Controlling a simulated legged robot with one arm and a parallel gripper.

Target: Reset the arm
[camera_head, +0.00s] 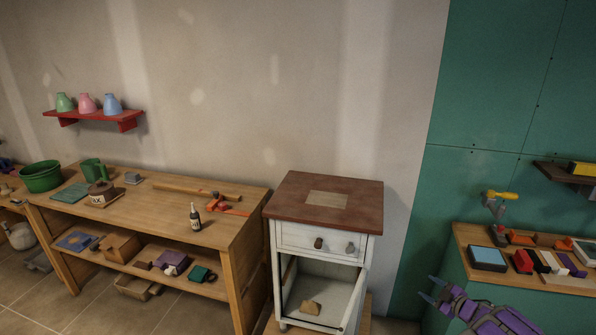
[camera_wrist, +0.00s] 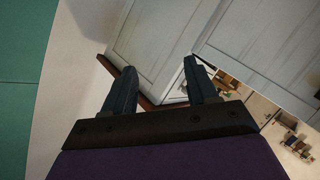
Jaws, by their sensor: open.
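My gripper (camera_head: 432,290) is at the lower right of the head view, on my purple arm. Its two fingers are apart and nothing is between them. It is to the right of a white cabinet (camera_head: 320,236) with a brown top and apart from it. In the wrist view, my gripper (camera_wrist: 160,85) shows two dark fingers spread apart, with pale cabinet panels (camera_wrist: 160,40) beyond them.
A wooden workbench (camera_head: 150,215) with tools stands left. A green counter (camera_head: 500,266) with several items stands right, close to my arm. A red shelf (camera_head: 95,115) holds jugs.

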